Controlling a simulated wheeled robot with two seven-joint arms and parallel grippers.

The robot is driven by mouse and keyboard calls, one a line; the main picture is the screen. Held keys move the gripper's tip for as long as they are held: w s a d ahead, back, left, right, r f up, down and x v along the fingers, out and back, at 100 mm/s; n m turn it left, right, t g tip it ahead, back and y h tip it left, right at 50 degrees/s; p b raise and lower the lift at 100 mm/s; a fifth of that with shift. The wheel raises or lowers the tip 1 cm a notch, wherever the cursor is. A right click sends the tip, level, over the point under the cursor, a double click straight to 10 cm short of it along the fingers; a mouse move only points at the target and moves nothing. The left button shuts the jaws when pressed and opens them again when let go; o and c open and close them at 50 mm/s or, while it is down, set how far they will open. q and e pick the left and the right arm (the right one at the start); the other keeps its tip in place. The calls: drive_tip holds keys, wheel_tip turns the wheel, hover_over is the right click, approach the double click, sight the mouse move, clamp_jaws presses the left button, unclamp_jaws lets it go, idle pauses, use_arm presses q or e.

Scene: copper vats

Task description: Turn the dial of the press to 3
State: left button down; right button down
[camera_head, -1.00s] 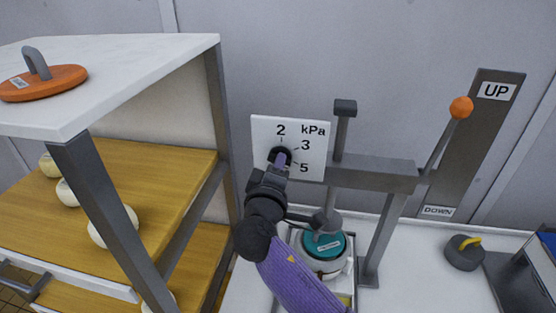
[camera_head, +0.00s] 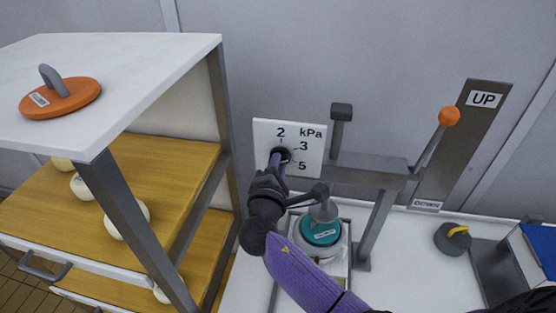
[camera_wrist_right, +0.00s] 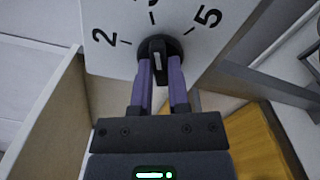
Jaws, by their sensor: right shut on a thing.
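The press's white dial plate (camera_head: 312,137) reads kPa with 2, 3 and 5; it also shows in the wrist view (camera_wrist_right: 210,45). The dark round dial (camera_head: 285,154) sits at its middle, partly hidden by my gripper in the head view. My right gripper (camera_head: 276,160) has its purple fingers on either side of the dial's ridge (camera_wrist_right: 158,58) and is shut on it. In the wrist view, the ridge's white line runs roughly toward the middle mark, 3; I cannot tell whether it lines up exactly. My left gripper is not in view.
The press frame (camera_head: 375,172) has an orange-knobbed lever (camera_head: 449,117) beside an UP/DOWN plate (camera_head: 462,140). A teal-topped pot (camera_head: 320,230) stands under it. A shelf (camera_head: 130,60) with an orange lid (camera_head: 62,98) fills the left. A grey weight (camera_head: 453,238) is at right.

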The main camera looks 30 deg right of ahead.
drive_tip(key=shift+n, duration=0.4)
drive_tip(key=c, duration=0.6)
unclamp_jaws()
drive_tip(key=b+v, duration=0.1)
drive_tip(key=v, duration=0.9)
